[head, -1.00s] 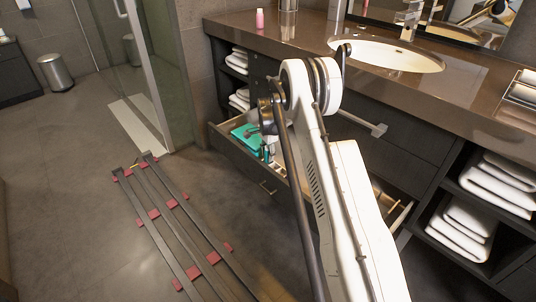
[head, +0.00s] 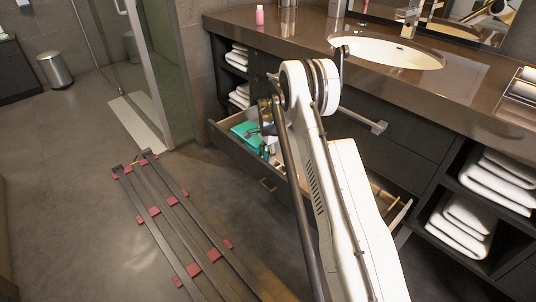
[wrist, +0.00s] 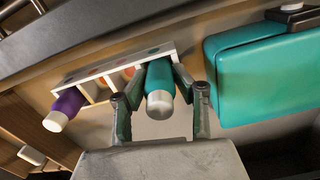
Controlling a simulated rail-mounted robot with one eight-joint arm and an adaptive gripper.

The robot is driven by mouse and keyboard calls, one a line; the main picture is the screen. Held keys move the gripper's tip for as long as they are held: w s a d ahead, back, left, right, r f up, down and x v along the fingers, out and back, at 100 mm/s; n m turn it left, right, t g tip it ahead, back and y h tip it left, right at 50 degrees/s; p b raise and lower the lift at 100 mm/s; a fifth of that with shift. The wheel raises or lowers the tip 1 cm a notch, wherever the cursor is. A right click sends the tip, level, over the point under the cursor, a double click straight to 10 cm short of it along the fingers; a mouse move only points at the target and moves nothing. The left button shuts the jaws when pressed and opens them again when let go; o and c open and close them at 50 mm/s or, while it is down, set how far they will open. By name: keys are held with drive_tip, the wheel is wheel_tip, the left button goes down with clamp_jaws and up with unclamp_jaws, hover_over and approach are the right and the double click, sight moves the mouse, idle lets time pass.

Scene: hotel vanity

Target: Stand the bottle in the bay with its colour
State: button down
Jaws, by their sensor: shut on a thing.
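A teal bottle with a white cap (wrist: 160,88) is between the fingers of my gripper (wrist: 157,80) in the wrist view. My gripper is shut on it. The bottle is at the right end of a white rack (wrist: 84,74) with coloured dots along its top, the right one green. I cannot tell whether the bottle's base rests on the rack's floor. A purple bottle with a white cap (wrist: 66,106) is at the rack's left end. Something orange (wrist: 129,72) shows in a middle bay. My arm hides the gripper in the head view.
The rack is inside an open drawer (head: 226,142) under the vanity counter (head: 470,95). A teal case (wrist: 262,72) lies close to the right of the rack. A small white-topped block (wrist: 32,155) is at the lower left of the wrist view. Floor rails (head: 180,220) run left of my arm.

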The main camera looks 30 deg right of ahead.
drive_tip(key=shift+f, duration=0.15)
drive_tip(key=c, duration=1.3)
unclamp_jaws()
wheel_tip(320, 180, up, 12)
